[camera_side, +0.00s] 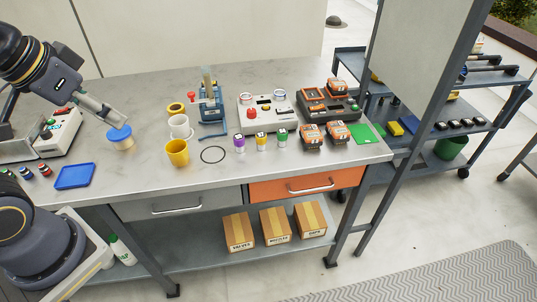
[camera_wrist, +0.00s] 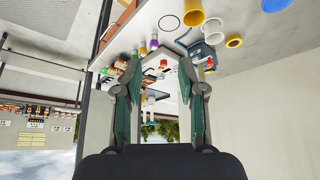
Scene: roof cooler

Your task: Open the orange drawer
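The orange drawer (camera_side: 275,190) is set under the right part of the bench top and appears closed, its front level with the grey drawer beside it. Its pale bar handle (camera_side: 311,187) runs along the front. An orange patch at the bench edge in the wrist view looks like the same drawer (camera_wrist: 126,14). My gripper (camera_side: 118,118) is at the upper left, above the bench and far from the drawer. In the wrist view my gripper (camera_wrist: 160,70) has its two fingers apart with nothing held between them.
A blue-topped round item (camera_side: 120,136) is just below my gripper. A blue tray (camera_side: 75,176), yellow cup (camera_side: 177,153), white cup (camera_side: 180,127) and several small jars stand on the bench. A grey drawer (camera_side: 175,204) is left of the orange one. Boxes (camera_side: 275,223) sit on the lower shelf.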

